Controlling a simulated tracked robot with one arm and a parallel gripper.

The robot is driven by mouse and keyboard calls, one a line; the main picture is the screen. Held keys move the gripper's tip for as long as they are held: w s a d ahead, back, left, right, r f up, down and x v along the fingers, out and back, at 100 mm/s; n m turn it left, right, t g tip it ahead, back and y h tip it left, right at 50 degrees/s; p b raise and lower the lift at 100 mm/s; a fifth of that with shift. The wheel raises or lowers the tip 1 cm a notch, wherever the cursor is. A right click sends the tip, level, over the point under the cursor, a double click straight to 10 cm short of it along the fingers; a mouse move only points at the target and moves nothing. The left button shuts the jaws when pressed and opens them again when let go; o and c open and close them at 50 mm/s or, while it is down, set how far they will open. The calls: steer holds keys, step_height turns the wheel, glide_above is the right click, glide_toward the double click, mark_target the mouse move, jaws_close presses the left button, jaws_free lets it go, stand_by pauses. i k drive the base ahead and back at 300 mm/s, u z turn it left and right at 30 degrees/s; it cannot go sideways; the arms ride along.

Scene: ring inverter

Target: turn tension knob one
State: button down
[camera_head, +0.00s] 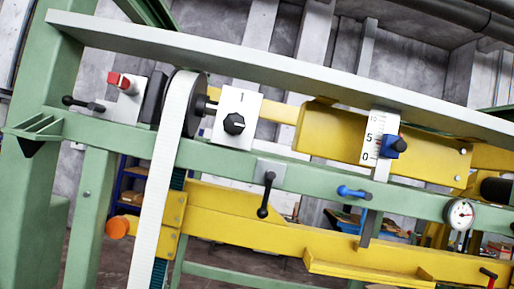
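The tension knob one is a black knob (234,124) with a pale pointer mark. It sits on a white plate (241,104) marked "1", left of the middle in the head view. The plate is on the green machine frame, just right of a wide white belt (170,150) on a dark roller. The pointer looks turned roughly to the right. Nothing covers the knob. My gripper does not show in this view, so I cannot tell its distance from the knob.
A grey top rail slants across above the knob. A black lever (266,195) and a blue lever (354,192) stick out from the frame. A scale with a blue slider (393,146), a round gauge (460,214) and a red switch (119,80) are nearby.

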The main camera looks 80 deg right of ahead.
mark_target(233, 124)
steer(key=z, duration=1.7)
